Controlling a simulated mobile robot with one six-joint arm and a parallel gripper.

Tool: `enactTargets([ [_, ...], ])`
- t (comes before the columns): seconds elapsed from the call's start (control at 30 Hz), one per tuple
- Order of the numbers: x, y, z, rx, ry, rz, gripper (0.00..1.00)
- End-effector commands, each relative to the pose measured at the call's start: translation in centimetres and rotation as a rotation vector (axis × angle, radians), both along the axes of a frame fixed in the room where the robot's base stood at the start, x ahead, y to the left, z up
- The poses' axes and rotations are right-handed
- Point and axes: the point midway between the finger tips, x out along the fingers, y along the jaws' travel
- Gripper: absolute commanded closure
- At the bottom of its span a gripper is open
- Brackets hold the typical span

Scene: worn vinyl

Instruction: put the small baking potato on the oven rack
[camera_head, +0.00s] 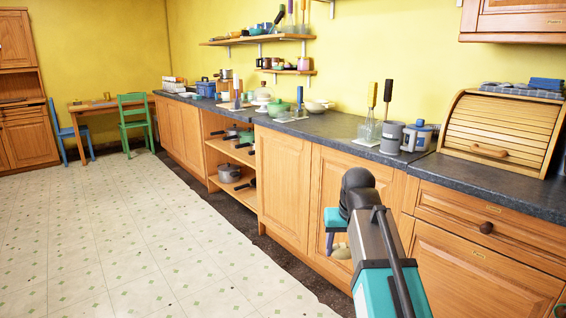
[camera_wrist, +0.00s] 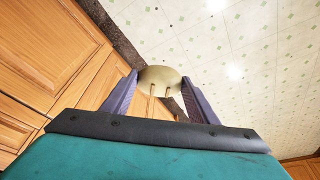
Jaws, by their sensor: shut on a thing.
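My gripper (camera_wrist: 158,88) is shut on a small, pale tan potato (camera_wrist: 160,79), which sits between the two purple-grey fingers at their tips. In the head view my gripper (camera_head: 336,244) hangs at the end of my arm, low in front of the wooden cabinet doors. The potato (camera_head: 342,252) shows there partly behind the gripper. I cannot make out an oven or an oven rack in either view.
Open shelves below hold pots (camera_head: 229,173). The tiled floor (camera_head: 120,230) at left is clear. A green chair (camera_head: 134,118) stands far back.

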Motion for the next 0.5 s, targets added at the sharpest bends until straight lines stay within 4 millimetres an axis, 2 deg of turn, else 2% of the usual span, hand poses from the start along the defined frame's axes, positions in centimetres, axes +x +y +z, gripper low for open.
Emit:
enactTargets([
  [0.03, 0.1, 0.0, 1.2, 0.000, 0.000, 0.000, 0.70],
  [0.5, 0.4, 0.0, 6.0, 0.000, 0.001, 0.000, 0.70],
])
